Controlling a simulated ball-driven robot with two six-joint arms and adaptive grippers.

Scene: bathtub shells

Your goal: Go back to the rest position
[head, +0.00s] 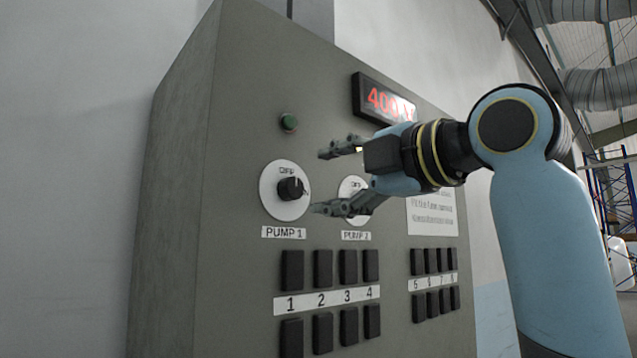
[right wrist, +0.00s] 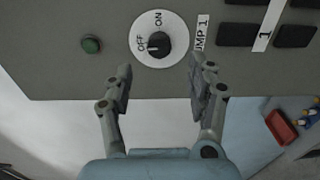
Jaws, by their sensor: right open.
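My right gripper (head: 322,181) is open and empty in front of the grey control panel (head: 235,130). Its fingers point left toward the PUMP 1 knob (head: 290,189), a black dial on a white disc. In the right wrist view the fingers (right wrist: 163,85) are spread, with the PUMP 1 knob (right wrist: 158,44) beyond and between their tips, apart from them. The ON and OFF marks show on its disc. The PUMP 2 dial (head: 350,186) is partly hidden behind the gripper. My left gripper is in neither view.
A green button (head: 289,122) sits above PUMP 1. A red digital display (head: 384,101) is partly covered by my right arm. Several black numbered switches (head: 322,268) fill the lower panel. A red bin (right wrist: 281,127) shows in the right wrist view. Space left of the cabinet looks clear.

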